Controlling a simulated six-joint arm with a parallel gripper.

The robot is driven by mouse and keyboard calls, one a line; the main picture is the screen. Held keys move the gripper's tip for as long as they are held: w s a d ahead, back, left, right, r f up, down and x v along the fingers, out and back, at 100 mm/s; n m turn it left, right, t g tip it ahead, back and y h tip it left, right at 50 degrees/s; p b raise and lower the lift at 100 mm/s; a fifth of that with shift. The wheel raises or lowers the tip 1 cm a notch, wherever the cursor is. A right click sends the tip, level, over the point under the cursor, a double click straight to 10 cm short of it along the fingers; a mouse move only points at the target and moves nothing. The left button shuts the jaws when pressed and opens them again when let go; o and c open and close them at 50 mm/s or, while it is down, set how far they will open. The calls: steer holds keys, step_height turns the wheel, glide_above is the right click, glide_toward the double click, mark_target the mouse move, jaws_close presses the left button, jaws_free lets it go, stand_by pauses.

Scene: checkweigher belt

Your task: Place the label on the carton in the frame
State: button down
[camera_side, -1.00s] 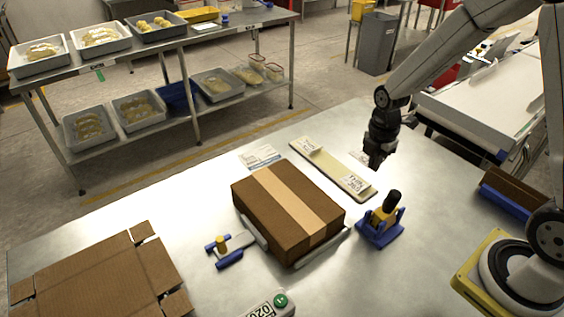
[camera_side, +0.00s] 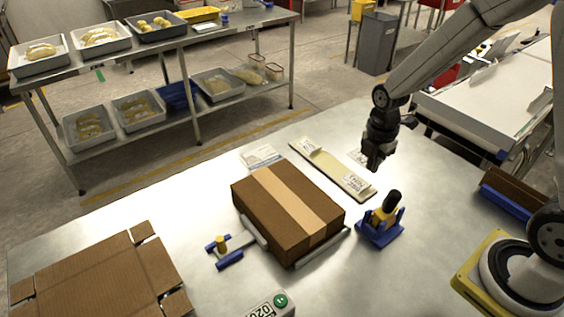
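The brown carton (camera_side: 272,219) with a tan tape strip sits on the steel table, between the grey rails of the frame (camera_side: 322,248). No label shows on its visible faces. A beige strip (camera_side: 331,166) lies behind the carton, with a white printed label (camera_side: 353,183) at its near end and another white label (camera_side: 309,146) at its far end. My gripper (camera_side: 371,166) points down above the table, by the right side of the strip's near half. Its fingers are dark and small, so I cannot tell whether they are open or hold anything.
A blue stand with a black-handled tool (camera_side: 385,216) is right of the carton. A blue and yellow clamp (camera_side: 229,248) is on its left. Flattened cardboard (camera_side: 97,279) lies at the left front. White papers (camera_side: 261,157) lie behind the carton.

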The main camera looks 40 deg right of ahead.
steer(key=s+a+r, duration=0.6)
steer(key=s+a, duration=0.1)
steer(key=a, duration=0.4)
steer(key=shift+a, duration=0.2)
steer(key=shift+r, duration=0.1)
glide_above(308, 202)
steer(key=f, duration=0.5)
steer(key=s+f, duration=0.1)
steer(key=f, duration=0.2)
steer(key=shift+d+f, duration=0.1)
steer(key=shift+f, duration=0.15)
steer(key=shift+w+f, duration=0.4)
